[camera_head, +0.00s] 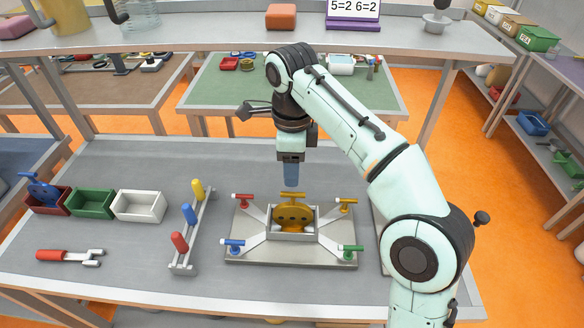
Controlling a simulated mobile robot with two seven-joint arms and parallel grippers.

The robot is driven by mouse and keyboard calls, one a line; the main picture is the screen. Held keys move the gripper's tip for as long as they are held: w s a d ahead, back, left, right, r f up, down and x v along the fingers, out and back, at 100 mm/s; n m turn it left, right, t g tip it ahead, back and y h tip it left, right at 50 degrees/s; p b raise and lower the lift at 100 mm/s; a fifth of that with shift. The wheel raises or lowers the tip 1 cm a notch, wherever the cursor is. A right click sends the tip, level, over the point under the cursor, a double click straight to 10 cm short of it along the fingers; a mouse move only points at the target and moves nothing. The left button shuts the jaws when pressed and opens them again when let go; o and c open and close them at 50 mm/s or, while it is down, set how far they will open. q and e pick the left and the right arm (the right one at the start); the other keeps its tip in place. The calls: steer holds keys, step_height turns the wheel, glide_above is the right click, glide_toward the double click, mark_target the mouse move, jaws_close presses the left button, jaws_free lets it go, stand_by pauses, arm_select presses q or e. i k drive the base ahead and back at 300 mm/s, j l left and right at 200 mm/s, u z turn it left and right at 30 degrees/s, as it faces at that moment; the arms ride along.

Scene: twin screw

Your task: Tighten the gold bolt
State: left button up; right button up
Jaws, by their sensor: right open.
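A metal fixture (248,249) stands on the grey bench with a T-handled bolt at each corner. The gold bolt (345,204) is at its back right corner. The red bolt (243,201) is back left, the blue bolt (233,245) front left and the green bolt (349,251) front right. A gold part (293,213) stands in the fixture's middle box. My right gripper (291,182) points down above and behind the fixture, left of the gold bolt and apart from it. It is open and appears empty. My left gripper is not in view.
A rack (190,245) with yellow, blue and red handles stands left of the fixture. Red, green and white bins (139,206) and a red-handled tool (68,256) lie farther left. A shelf (200,38) crosses above the back. My right arm covers the bench's right side.

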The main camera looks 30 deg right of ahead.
mark_target(344, 209)
steer(key=k+j, duration=0.8)
steer(key=k, duration=0.05)
